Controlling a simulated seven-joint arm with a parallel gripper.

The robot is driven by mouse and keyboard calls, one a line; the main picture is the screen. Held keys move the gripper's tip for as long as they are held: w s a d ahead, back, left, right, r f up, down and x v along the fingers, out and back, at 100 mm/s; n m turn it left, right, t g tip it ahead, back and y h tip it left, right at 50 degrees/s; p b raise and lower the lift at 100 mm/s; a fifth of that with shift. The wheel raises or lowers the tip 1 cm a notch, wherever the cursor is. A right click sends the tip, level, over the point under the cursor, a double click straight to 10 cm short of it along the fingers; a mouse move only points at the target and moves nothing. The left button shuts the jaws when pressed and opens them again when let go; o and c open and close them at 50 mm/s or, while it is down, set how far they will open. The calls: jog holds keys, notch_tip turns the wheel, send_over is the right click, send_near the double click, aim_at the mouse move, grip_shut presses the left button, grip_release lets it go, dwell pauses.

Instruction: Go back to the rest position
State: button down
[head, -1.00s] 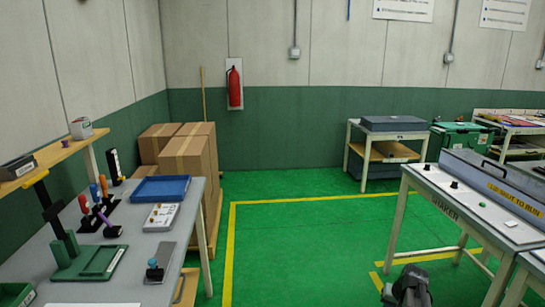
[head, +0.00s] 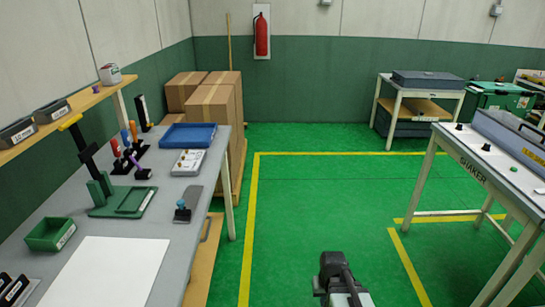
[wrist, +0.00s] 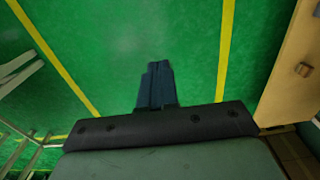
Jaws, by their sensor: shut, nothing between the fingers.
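My gripper (wrist: 157,85) shows in the wrist view with its two dark fingers together and nothing between them. It hangs over bare green floor, apart from any object. In the head view the dark end of my arm (head: 338,277) is at the bottom, right of the grey workbench (head: 190,215) and over the aisle. The fingers themselves cannot be made out there.
The workbench holds a green bin (head: 50,234), a green fixture (head: 122,202), a blue tray (head: 188,136) and several hand tools. The shaker table (head: 478,172) stands at the right. Cardboard boxes (head: 210,105) are stacked behind the bench. The floor between is clear.

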jog(key=s+f+g, duration=0.3)
jog(key=s+f, duration=0.7)
jog(key=s, duration=0.5)
jog(key=s+f+g, duration=0.4)
jog(key=s+f, duration=0.6)
jog(key=s, duration=0.5)
jog(key=shift+s+a+f, duration=0.2)
jog(key=shift+a+f, duration=0.1)
